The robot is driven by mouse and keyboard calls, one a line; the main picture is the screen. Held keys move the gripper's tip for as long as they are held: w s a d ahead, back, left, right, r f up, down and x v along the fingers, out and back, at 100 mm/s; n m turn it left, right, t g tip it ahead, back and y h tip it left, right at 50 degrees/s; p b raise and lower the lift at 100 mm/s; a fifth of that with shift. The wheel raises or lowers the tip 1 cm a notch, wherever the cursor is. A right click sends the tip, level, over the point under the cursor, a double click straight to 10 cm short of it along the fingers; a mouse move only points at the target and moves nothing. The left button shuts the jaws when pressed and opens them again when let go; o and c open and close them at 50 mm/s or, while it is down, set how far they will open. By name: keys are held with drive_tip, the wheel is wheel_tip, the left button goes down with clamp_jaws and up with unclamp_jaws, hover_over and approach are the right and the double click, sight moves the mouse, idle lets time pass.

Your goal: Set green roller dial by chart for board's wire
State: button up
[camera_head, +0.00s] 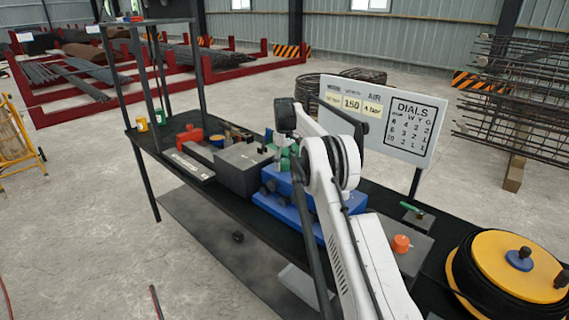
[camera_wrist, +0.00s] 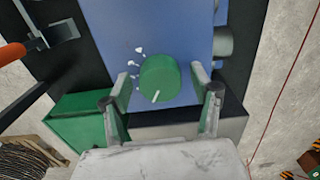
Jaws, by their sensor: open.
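The green roller dial (camera_wrist: 160,78) is a round knob on a blue machine face in the wrist view. Its white pointer line is at the lower edge of the knob, and several white marks lie in an arc on its left. My gripper (camera_wrist: 158,84) is open, with one finger on each side of the dial; I cannot tell whether they touch it. In the head view the board (camera_head: 380,110) shows yellow cards reading 150 and 4 bar. The chart (camera_head: 411,124) headed DIALS has columns W, Y, G; its small row figures and the wire card are hard to read.
The blue machine (camera_head: 305,217) stands on a long dark bench, partly hidden by my arm. A grey box (camera_head: 243,170) stands to its left. An orange knob (camera_head: 401,243) and a yellow wire spool (camera_head: 515,266) are to the right.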

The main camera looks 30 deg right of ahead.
drive_tip(key=c, duration=1.1)
drive_tip(key=shift+f+m+b, duration=0.1)
drive_tip(key=shift+m+b, duration=0.7)
drive_tip(key=shift+m, duration=0.3)
drive_tip(key=shift+m+b, duration=0.7)
drive_tip(key=shift+m, duration=1)
drive_tip(key=o, duration=1.1)
